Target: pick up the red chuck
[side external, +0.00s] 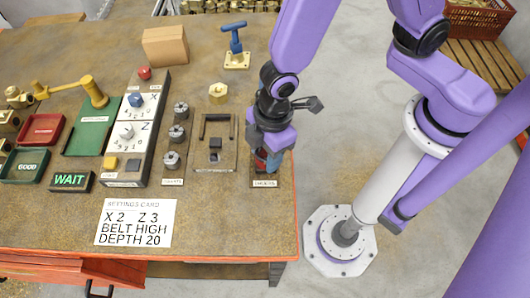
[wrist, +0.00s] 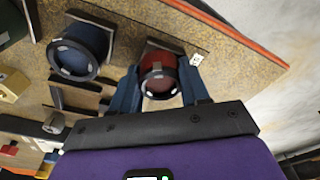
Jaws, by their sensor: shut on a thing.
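The red chuck (wrist: 165,76) is a short dark-red cylinder with a light-marked rim, between the two blue fingers of my gripper (wrist: 160,88) in the wrist view. My gripper is shut on it. In the side external view my gripper (side external: 267,158) points down over the rack labelled CHUCKS at the table's right edge, and only a sliver of red shows beside the fingers. Whether the chuck is clear of its rack, I cannot tell. A larger blue chuck (wrist: 80,50) sits beside it in the wrist view.
A fixture plate (side external: 201,160) and a rack of grey collets (side external: 178,135) stand left of my gripper. A blue-handled tool (side external: 236,47), a brass nut (side external: 218,93) and a cardboard box (side external: 165,46) are behind. Bare table lies in front, beside the settings card (side external: 137,222).

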